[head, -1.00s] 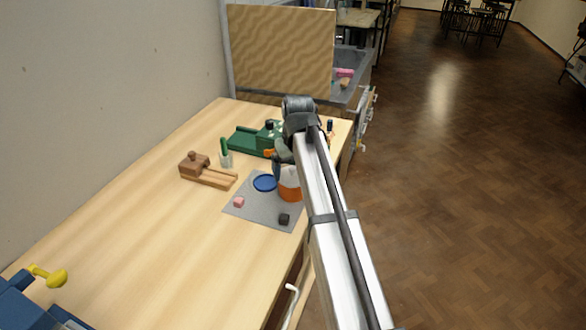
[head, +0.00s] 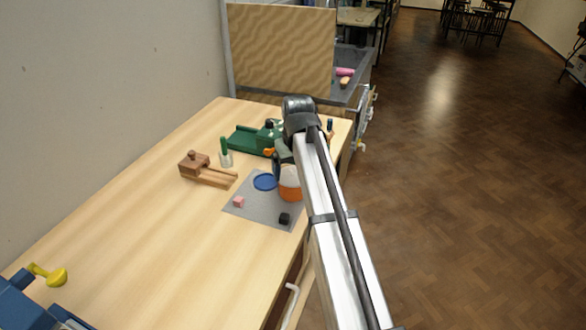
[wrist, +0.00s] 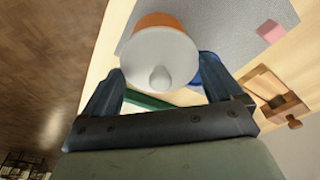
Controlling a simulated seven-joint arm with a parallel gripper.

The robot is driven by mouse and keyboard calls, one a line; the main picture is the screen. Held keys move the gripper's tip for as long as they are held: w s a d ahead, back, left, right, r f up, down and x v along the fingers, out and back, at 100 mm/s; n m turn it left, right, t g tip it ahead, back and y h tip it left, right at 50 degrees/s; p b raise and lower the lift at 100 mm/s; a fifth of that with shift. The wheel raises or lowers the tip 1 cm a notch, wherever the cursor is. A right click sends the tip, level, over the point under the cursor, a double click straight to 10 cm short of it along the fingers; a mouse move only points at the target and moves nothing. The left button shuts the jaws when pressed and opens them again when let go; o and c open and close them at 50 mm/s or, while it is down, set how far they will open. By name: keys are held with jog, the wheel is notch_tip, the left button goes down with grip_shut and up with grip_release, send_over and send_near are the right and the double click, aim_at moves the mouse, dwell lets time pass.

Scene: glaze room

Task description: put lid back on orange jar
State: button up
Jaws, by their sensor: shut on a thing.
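The orange jar (head: 290,193) stands on the grey mat, partly hidden by my arm in the head view. Its lower part is orange and white shows above it. In the wrist view the white lid (wrist: 145,60) with its round knob lies between my fingers, with the jar's orange wall (wrist: 158,20) just beyond it. My gripper (wrist: 162,78) is shut on the lid, one finger at each side. It also shows at the jar in the head view (head: 281,172). I cannot tell whether the lid is seated on the rim.
A blue disc (head: 265,182), a pink cube (head: 238,202) and a black cube (head: 285,218) lie on the grey mat (head: 258,212).

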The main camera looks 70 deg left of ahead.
jog(key=o, duration=0.7)
jog(key=shift+r, duration=0.2)
jog(key=shift+r, duration=3.3)
jog(key=shift+c, duration=0.2)
grip_shut()
jog(key=shift+f, duration=2.1)
jog(key=shift+r, duration=0.15)
